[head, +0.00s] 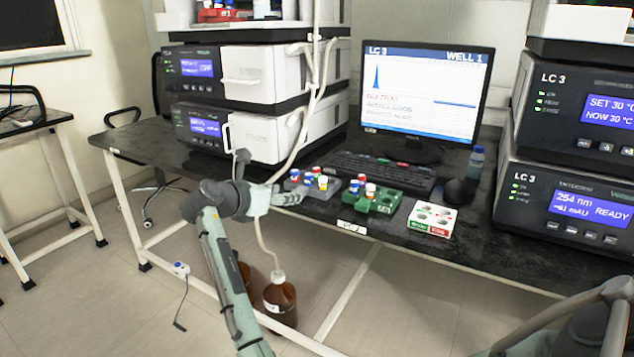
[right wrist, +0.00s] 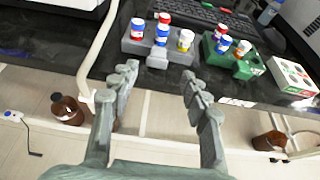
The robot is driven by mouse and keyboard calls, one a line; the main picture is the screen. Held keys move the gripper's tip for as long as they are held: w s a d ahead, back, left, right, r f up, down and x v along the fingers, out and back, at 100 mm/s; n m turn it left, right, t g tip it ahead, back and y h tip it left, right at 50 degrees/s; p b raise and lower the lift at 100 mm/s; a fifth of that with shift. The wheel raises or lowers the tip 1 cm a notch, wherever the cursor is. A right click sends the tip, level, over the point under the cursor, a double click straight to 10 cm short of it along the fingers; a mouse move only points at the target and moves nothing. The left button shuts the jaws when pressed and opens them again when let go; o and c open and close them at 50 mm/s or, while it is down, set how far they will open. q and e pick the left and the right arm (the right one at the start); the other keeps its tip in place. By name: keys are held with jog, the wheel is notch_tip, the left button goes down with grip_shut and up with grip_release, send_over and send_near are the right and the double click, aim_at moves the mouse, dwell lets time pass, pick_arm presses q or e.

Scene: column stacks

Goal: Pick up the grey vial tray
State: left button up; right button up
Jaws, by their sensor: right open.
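The grey vial tray (head: 334,187) stands near the front edge of the black bench, left of the green tray. It holds several vials with red, blue and yellow caps or labels. In the right wrist view the grey tray (right wrist: 134,47) is ahead of my fingers, with its narrow front part facing them. My right gripper (head: 294,198) is at the tray's near left side in the head view. In the right wrist view the right gripper (right wrist: 160,74) is open and empty, its fingertips apart and short of the tray. My left gripper is not in view.
A green tray (head: 384,204) with vials and a white-topped tray (head: 432,217) stand to the right. A keyboard (head: 380,172), monitor (head: 425,90) and mouse (head: 455,192) are behind. A white tube hangs left of the grey tray. Brown bottles (head: 280,300) stand below the bench.

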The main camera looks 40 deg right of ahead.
aim_at(301, 188)
jog(key=x, duration=0.7)
jog(key=shift+w+d+r, duration=0.25)
jog(key=shift+w+r, duration=0.05)
grip_shut()
